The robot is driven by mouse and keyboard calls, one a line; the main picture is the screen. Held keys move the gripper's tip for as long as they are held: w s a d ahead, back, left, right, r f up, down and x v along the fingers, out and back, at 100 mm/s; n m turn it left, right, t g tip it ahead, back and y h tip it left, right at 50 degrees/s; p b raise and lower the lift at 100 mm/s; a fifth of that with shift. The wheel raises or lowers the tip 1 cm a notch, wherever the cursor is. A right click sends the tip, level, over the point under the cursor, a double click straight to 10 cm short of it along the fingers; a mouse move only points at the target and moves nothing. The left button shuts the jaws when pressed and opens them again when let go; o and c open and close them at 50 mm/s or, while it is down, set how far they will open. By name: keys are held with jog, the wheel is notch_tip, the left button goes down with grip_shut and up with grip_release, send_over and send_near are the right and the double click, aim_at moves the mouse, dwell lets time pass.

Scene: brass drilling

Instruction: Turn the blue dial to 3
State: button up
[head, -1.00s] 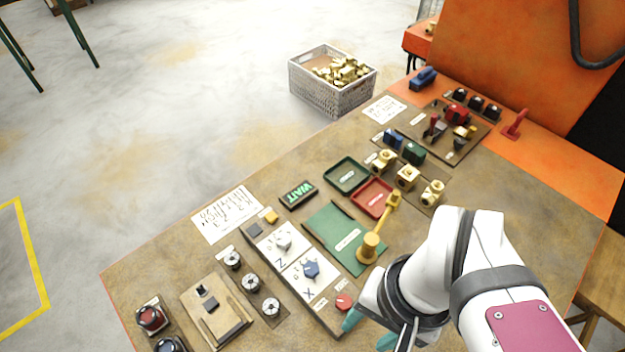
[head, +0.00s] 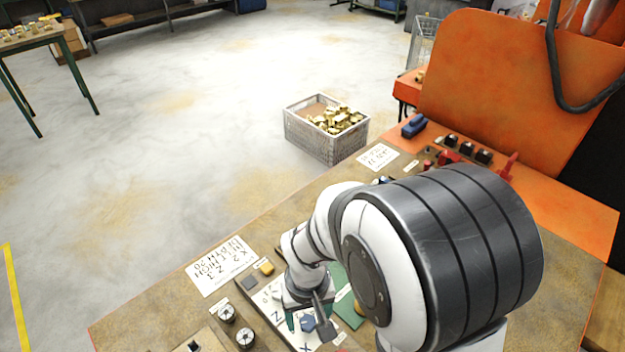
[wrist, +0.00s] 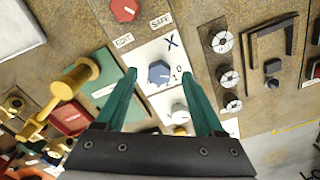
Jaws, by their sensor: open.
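The blue dial (wrist: 158,73) sits on a white plate marked X, with small digits printed around it. Which digit its pointer meets is too small to read surely. In the head view the dial (head: 307,323) shows beside my fingers. My gripper (wrist: 158,76) is open and empty. In the wrist view its two teal fingers lie on either side of the dial, but I cannot tell how high above it they are. In the head view my gripper (head: 305,313) points down over the panel. A white dial (wrist: 180,113) is on the neighbouring Z plate.
A red dial (wrist: 124,9) is beyond the X plate, near the EDIT and SAFE labels. Several round silver knobs (wrist: 221,42) stand on one side. A written card (head: 222,266) lies flat.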

aim_at(308, 324)
jog(key=shift+f, duration=1.25)
grip_shut()
